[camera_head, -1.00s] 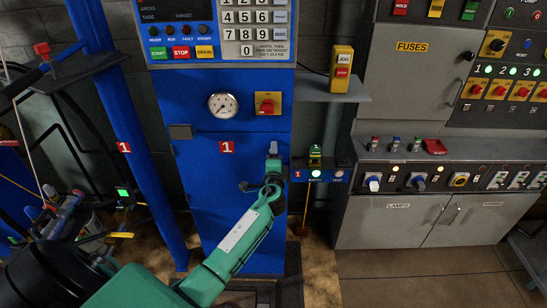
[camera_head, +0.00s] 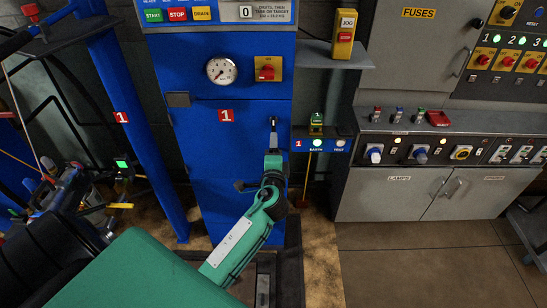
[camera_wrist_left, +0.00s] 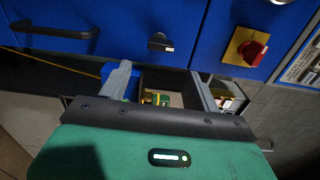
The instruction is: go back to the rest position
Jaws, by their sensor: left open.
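My left arm, teal, reaches up from the bottom of the head view to the front of a blue cabinet (camera_head: 240,155). My left gripper (camera_head: 273,152) is small there, near a dark knob (camera_head: 273,122) on the cabinet, and its fingers are hard to make out. In the left wrist view my left gripper (camera_wrist_left: 162,85) shows two grey fingers spread wide apart with nothing held between them. The knob (camera_wrist_left: 160,42) stands on the blue panel beyond the fingertips, apart from them in the picture. My right gripper is in neither view.
A red switch on a yellow plate (camera_head: 268,68) and a gauge (camera_head: 221,70) are above the gripper. A shelf (camera_head: 335,57) juts out at right, by a grey control cabinet (camera_head: 400,195). A blue post (camera_head: 145,150) stands left.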

